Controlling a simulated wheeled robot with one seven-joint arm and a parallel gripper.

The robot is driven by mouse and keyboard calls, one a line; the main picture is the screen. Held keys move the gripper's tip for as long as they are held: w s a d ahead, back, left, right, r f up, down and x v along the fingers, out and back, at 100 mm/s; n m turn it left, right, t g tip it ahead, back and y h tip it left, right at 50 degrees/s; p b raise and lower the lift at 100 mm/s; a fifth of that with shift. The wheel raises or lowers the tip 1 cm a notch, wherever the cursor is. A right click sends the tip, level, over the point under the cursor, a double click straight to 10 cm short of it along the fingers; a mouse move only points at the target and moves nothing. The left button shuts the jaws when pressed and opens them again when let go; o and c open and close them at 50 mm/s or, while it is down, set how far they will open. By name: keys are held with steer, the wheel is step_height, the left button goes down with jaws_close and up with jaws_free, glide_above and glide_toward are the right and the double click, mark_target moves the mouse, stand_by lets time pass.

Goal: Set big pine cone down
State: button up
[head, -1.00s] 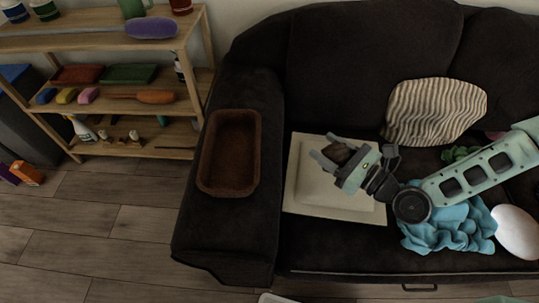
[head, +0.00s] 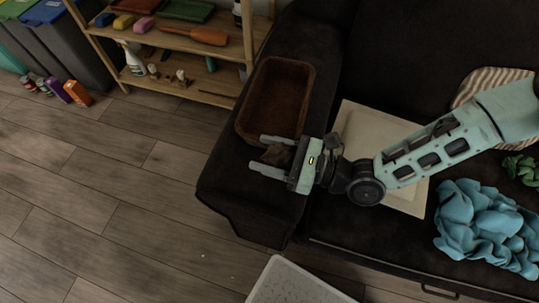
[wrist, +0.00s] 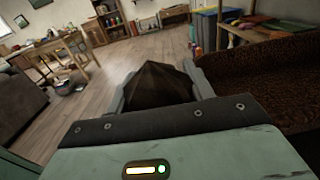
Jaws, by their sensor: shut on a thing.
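The big pine cone (wrist: 158,85) is dark brown and pointed in the wrist view. My gripper (head: 268,155) is shut on it, with one finger on each side. In the head view the pine cone (head: 277,156) is a small brown shape between the fingers, partly hidden by the gripper. It is held over the sofa's left armrest, by the near end of a brown rectangular tray (head: 243,131). In the wrist view the tray (wrist: 262,72) rises at the right, beside the gripper. From these views I cannot tell how high the cone is above the armrest.
The dark sofa (head: 335,220) has a cream square board (head: 412,197) and a crumpled blue cloth (head: 485,225) on its seat. A wooden shelf (head: 190,95) stands behind left. A pale grey textured object (head: 295,285) lies in front. The wooden floor (head: 130,200) at left is open.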

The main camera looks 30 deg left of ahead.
mark_target(269, 163)
steer(key=shift+f, duration=1.9)
steer(key=shift+f+b, duration=0.15)
steer(key=shift+b, duration=0.15)
steer(key=o, duration=0.6)
steer(key=shift+c, duration=0.2)
steer(key=shift+o, duration=0.7)
steer(key=shift+r, duration=0.25)
steer(key=v, duration=1.2)
steer(key=shift+f, duration=0.15)
